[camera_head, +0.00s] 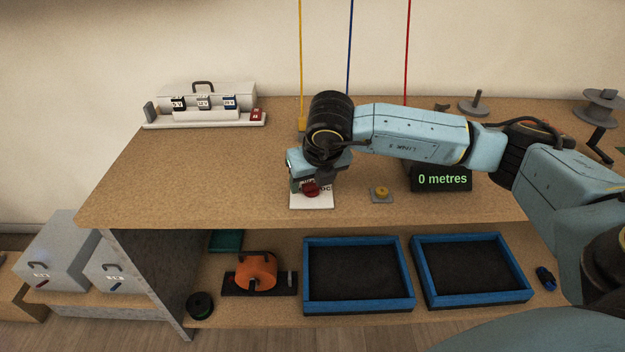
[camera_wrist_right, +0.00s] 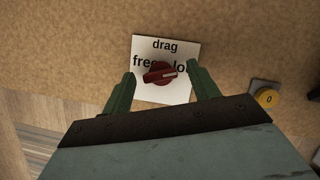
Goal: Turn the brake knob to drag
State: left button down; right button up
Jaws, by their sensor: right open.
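The red brake knob (camera_wrist_right: 158,74) sits on a white card (camera_wrist_right: 165,44) marked "drag" at the top, "free" at the left and a partly covered word starting "lo" at the right. Its pale pointer mark points to the right. In the head view the knob (camera_head: 311,189) shows at the front of the bench, partly under my right gripper (camera_head: 314,182). My right gripper (camera_wrist_right: 161,73) is open, with one finger on each side of the knob and a visible gap to it. My left gripper is not in view.
A yellow button (camera_head: 381,192) on a grey base stands right of the card, near a "0 metres" display (camera_head: 442,179). Yellow, blue and red wires hang behind. An orange reel (camera_head: 256,270) and two blue trays (camera_head: 358,309) lie below.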

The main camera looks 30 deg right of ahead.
jog(key=c, duration=1)
